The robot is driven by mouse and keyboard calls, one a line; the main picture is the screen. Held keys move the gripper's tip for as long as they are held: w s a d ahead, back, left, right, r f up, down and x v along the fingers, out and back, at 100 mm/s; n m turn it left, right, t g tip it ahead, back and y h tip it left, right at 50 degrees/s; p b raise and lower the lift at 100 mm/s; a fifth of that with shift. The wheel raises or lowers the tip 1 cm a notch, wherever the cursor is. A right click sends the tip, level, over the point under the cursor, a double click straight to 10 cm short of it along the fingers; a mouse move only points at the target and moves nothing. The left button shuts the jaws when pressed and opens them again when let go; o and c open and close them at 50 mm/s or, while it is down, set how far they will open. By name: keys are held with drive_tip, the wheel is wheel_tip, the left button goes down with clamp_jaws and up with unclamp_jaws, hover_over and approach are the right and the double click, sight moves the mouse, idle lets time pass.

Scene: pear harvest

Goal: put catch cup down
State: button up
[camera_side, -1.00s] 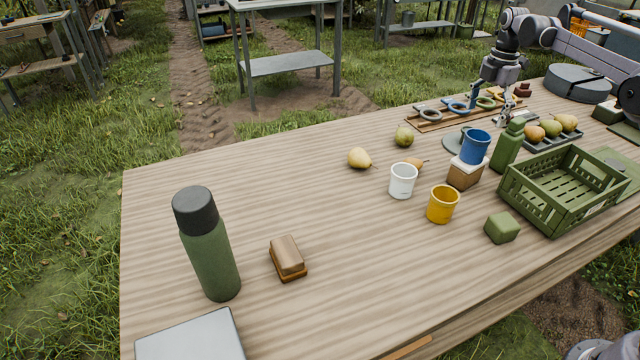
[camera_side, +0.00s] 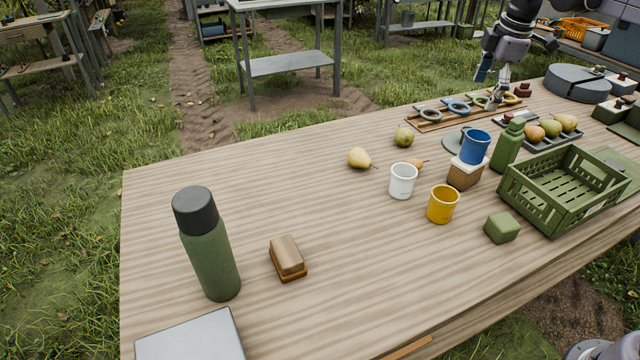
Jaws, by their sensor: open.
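A blue cup (camera_side: 475,147) stands upright on a brown block with a white top (camera_side: 465,172), right of the table's middle. A white cup (camera_side: 403,181) and a yellow cup (camera_side: 442,204) stand upright on the table in front of it. The frames do not show which of them is the catch cup. My gripper (camera_side: 489,88) is open at the far side of the table, behind the blue cup and clear of all cups, close to the rings on the wooden rack (camera_side: 450,117). Its fingertips are small and hard to make out.
A green crate (camera_side: 530,205), a green bottle (camera_side: 508,145) and a tray of pears (camera_side: 552,136) stand to the right. Loose pears (camera_side: 359,158) lie behind the white cup. A flask (camera_side: 208,245) and brush (camera_side: 288,258) stand left.

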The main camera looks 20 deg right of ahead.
drive_tip(key=s+a+f+m+t, duration=0.1)
drive_tip(key=s+a+f+m, duration=0.2)
drive_tip(key=s, duration=0.4)
drive_tip(key=s+a+f+m+t, duration=0.2)
drive_tip(key=s+a+f+m, duration=0.2)
drive_tip(key=s+a+m, duration=0.1)
drive_tip(key=s+a+f+m+t, duration=0.1)
drive_tip(key=s+a+f+m, duration=0.2)
drive_tip(key=s+a, duration=0.3)
drive_tip(key=s+m, duration=0.1)
drive_tip(key=s, duration=0.2)
drive_tip(key=shift+s+a+f+t+y, duration=0.15)
drive_tip(key=shift+s+f+t+y, duration=0.15)
drive_tip(key=shift+t, duration=0.1)
